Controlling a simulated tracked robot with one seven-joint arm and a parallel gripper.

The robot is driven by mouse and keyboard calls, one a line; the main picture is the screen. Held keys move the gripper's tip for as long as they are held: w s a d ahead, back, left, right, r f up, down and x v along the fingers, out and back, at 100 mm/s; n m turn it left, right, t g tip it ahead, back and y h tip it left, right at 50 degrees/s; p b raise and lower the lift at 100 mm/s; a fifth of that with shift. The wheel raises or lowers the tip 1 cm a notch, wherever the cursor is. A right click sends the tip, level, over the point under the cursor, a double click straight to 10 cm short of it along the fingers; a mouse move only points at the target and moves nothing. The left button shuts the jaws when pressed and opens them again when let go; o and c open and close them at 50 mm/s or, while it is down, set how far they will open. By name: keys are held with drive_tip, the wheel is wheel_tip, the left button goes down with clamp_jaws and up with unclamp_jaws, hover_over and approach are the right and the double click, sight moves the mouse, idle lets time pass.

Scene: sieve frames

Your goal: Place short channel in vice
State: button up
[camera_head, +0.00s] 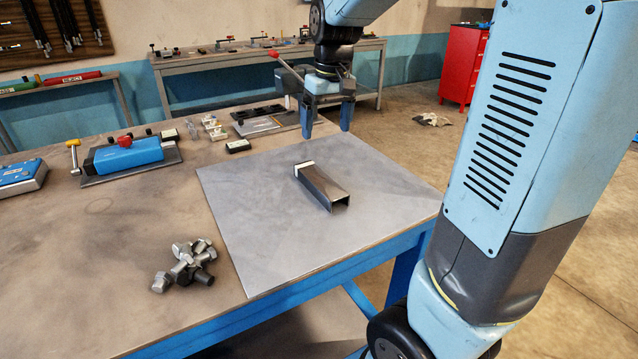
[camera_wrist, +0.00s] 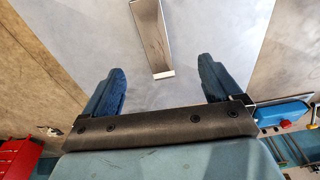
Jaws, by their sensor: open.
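The short channel (camera_head: 322,187), a dark grey metal U-section with a pale far end, lies on the grey sheet on the bench. It also shows in the wrist view (camera_wrist: 152,38), its pale end toward my gripper. My gripper (camera_head: 327,131) is open and empty, pointing down above and beyond the channel's far end. In the wrist view its two blue fingers (camera_wrist: 162,66) are spread wide, apart from the channel. A blue device (camera_head: 128,155) with a red knob and yellow-ended handle, apparently the vice, stands on a plate at the bench's back left. I cannot tell its jaw opening.
A pile of metal pieces (camera_head: 184,265) lies left of the grey sheet (camera_head: 265,255). Small blocks and a dark fixture (camera_head: 262,124) stand at the back. A blue-grey box (camera_head: 22,175) is at the left edge. The sheet around the channel is clear.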

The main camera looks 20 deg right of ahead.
drive_tip(key=w+f+g, duration=0.1)
drive_tip(key=w+f, duration=0.2)
drive_tip(key=w, duration=0.1)
hover_over(319, 178)
drive_tip(key=shift+n, duration=0.3)
drive_tip(key=f, duration=0.8)
drive_tip(key=shift+s+a+f, duration=0.25)
drive_tip(key=shift+a+f, duration=0.05)
drive_tip(key=shift+f, duration=0.1)
drive_tip(key=shift+w+d+f, duration=0.1)
drive_tip(key=shift+d+f, duration=0.1)
drive_tip(key=shift+f, duration=1.1)
drive_tip(key=shift+w+d+f, duration=0.1)
drive_tip(key=shift+d+f, duration=0.05)
drive_tip(key=shift+f, duration=1.15)
clamp_jaws()
